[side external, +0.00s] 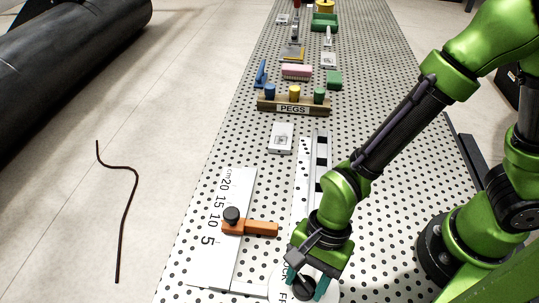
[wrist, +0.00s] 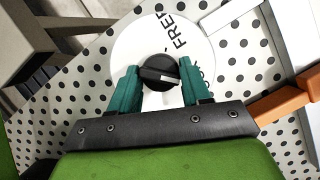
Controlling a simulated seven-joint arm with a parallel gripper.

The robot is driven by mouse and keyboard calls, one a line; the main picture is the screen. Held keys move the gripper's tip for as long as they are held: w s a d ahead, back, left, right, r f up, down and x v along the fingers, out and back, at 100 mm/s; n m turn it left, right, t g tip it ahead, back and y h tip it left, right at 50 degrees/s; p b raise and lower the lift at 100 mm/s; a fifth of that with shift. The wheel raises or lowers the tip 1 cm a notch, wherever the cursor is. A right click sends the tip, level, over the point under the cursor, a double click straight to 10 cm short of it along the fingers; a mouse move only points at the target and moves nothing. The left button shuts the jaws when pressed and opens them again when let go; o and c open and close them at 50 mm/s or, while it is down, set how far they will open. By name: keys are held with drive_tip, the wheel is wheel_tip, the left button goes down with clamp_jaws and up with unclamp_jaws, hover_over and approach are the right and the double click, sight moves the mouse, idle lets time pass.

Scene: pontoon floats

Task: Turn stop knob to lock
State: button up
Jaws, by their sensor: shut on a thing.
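The stop knob (wrist: 158,72) is a black round knob with a raised grip bar and a pale mark. It sits on a white disc (wrist: 128,45) printed with "FREE" and a second word ending in "OCK", partly hidden by my right finger. The pale mark lies toward the right, on the side of the partly hidden word. My gripper (wrist: 158,85) has its teal fingers shut on the knob, one on each side. In the side view my gripper (side external: 306,284) points down over the disc (side external: 277,284) at the bottom edge, and the knob is mostly hidden.
A ruler plate (side external: 222,215) carries an orange stop (side external: 250,228) with a black knob, left of my gripper. A metal rail (side external: 319,165) runs behind. A "PEGS" block (side external: 293,104) and several small items stand farther back on the perforated table.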

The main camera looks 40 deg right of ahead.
drive_tip(key=o, duration=1)
drive_tip(key=shift+r, duration=0.15)
drive_tip(key=v, duration=1.6)
drive_tip(key=shift+w+d+r, duration=0.1)
drive_tip(key=shift+d+r, duration=0.15)
drive_tip(key=shift+d, duration=0.05)
